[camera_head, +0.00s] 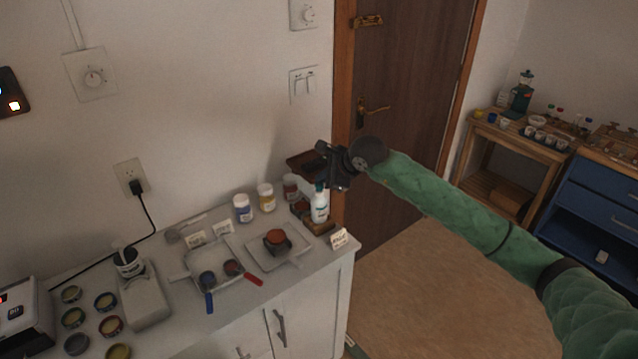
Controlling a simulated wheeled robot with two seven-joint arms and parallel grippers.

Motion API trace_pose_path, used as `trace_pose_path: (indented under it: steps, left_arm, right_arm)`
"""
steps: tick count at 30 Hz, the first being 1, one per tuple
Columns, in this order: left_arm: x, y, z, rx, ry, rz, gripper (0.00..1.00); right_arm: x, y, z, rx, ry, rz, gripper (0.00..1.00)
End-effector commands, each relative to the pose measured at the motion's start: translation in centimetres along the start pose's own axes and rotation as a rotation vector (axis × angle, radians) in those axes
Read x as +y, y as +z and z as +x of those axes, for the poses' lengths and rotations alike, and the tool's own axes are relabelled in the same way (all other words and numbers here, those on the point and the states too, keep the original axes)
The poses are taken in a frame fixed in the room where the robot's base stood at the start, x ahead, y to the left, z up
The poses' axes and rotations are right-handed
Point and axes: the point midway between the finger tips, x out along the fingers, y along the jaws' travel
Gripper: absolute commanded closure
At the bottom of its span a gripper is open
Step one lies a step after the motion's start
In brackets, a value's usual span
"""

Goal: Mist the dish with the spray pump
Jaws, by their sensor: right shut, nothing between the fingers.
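The spray pump (320,205) is a white bottle with a pale label and a dark teal top. It stands upright at the right back end of the white cabinet top. My right gripper (337,182) is shut and empty, just above and slightly right of the pump's top. I cannot tell whether it touches the top. The dish (277,249) appears to be the dark one with a reddish-orange round piece in it, on a white square tray left of and nearer than the pump. My left gripper is not in view.
Several jars, including a blue-labelled one (243,208) and a yellow one (266,197), stand left of the pump. A tray (190,268) holds red- and blue-handled tools. Several small tins lie at left.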

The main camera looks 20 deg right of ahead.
Motion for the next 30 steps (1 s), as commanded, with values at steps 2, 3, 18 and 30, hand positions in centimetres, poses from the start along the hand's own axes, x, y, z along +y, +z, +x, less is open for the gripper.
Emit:
trace_pose_path:
  steps: [2,3,18,30]
  left_arm:
    - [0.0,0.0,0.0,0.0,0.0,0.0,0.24]
    - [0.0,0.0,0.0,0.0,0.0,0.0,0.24]
    - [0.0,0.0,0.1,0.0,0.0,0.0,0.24]
    - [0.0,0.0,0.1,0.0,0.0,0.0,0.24]
  right_arm:
    - [0.1,-0.1,0.1,0.002,0.002,0.001,1.0]
    - [0.0,-0.1,0.0,0.002,0.002,0.001,1.0]
    - [-1.8,1.7,-2.4,0.0,-0.002,0.0,1.0]
    - [-3.1,3.1,-4.3,-0.001,-0.001,0.0,1.0]
